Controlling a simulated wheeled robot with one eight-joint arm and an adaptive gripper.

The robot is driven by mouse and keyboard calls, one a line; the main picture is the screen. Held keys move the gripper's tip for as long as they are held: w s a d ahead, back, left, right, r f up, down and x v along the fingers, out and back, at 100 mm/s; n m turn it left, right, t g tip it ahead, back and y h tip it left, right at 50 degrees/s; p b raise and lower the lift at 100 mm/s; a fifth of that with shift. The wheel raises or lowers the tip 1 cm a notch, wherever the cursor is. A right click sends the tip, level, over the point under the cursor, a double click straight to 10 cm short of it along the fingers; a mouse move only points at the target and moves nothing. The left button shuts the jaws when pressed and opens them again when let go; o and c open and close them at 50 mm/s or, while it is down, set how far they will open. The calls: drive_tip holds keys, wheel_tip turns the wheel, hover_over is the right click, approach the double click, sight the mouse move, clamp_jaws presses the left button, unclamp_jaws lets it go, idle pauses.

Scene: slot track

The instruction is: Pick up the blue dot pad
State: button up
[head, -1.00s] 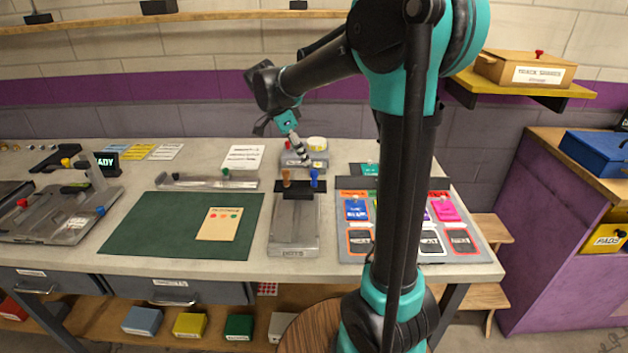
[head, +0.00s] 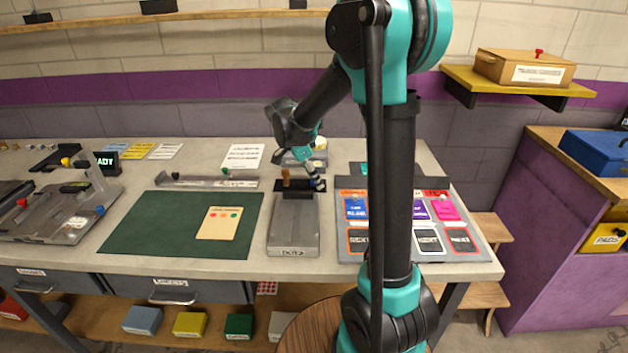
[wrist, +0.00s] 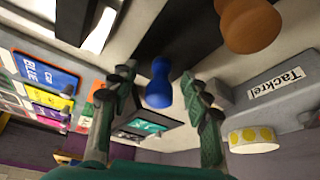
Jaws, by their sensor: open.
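The blue dot pad shows as a blue rounded handle (wrist: 158,88) in the wrist view, between the two fingers of my gripper (wrist: 157,80). The fingers stand apart on either side of it, and I see no clear contact. In the head view my gripper (head: 316,181) is at the right end of the black holder (head: 294,192), at the back of a grey tray (head: 293,228). There the fingers largely hide the blue handle. An orange-brown handle (head: 286,178) stands beside it on the same holder; it also shows in the wrist view (wrist: 250,24).
A board of colored cards (head: 347,250) lies to the right. A green mat (head: 150,225) with a tan card (head: 219,223) lies to the left. Behind the holder is a grey block with a white, yellow-dotted roll (wrist: 253,139) close to the right finger.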

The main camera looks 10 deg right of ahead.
drive_tip(key=shift+c, duration=0.6)
clamp_jaws()
drive_tip(key=shift+r, duration=0.1)
